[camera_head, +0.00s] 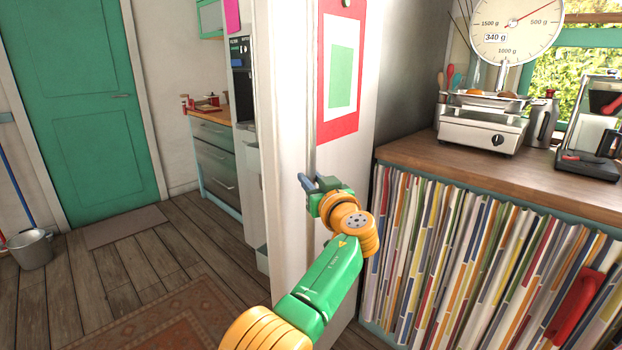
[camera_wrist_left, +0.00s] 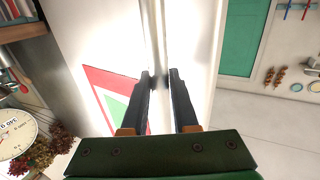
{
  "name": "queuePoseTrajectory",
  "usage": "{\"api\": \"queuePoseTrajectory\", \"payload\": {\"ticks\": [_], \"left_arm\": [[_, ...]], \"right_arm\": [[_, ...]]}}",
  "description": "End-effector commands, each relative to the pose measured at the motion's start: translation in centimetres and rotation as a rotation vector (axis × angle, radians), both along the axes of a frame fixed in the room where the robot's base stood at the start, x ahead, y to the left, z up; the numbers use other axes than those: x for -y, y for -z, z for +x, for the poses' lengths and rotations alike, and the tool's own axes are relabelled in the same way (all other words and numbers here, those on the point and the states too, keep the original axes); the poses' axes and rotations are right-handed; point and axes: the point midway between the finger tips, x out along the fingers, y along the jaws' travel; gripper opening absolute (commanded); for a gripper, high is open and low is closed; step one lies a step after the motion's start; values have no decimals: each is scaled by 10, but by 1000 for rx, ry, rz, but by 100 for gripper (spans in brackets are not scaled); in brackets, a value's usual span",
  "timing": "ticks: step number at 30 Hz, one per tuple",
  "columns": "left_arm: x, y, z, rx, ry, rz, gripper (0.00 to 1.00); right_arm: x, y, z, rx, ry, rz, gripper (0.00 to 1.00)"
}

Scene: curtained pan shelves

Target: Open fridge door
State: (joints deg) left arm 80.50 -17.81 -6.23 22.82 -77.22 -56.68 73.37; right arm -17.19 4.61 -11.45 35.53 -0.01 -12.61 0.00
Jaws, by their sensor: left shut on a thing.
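The white fridge (camera_head: 285,120) stands upright in the middle of the head view. A red-bordered poster (camera_head: 328,125) with a green centre is on its face. A slim vertical metal handle (camera_head: 313,75) runs along the edge beside the poster. My left gripper (camera_head: 312,184) is at the lower part of this handle. In the left wrist view its two dark fingers (camera_wrist_left: 163,85) are on either side of the handle (camera_wrist_left: 156,35), shut on it. The exact contact is blurred by glare. I cannot tell whether the door stands ajar. My right gripper is not in view.
A wooden-topped cabinet (camera_head: 410,150) with many colourful spines stands close on the right, bearing a kitchen scale (camera_head: 490,120). Wooden floor (camera_head: 120,275) with a patterned rug (camera_head: 175,320) is open on the left. A metal bucket (camera_head: 30,250) stands far left near a green door (camera_head: 85,100).

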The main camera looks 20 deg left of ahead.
Motion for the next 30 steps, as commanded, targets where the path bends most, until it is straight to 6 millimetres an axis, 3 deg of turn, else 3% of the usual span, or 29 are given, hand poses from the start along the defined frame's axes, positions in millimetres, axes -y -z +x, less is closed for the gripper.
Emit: {"api": "queuePoseTrajectory", "payload": {"ticks": [1, 8, 9, 12, 22, 30], "left_arm": [[2, -7, 1, 14, 8, 6, 0], [2, -7, 1, 15, 7, 7, 0], [1, -7, 0, 15, 7, 7, 30], [1, -6, 0, 12, 5, 5, 57], [1, -2, 0, 5, 3, 3, 57], [14, 2, -15, 9, 4, 0, 57]], "right_arm": [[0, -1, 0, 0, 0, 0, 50], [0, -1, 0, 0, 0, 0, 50], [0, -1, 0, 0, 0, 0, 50], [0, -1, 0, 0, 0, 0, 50], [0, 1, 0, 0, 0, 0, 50], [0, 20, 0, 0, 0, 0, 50]]}}
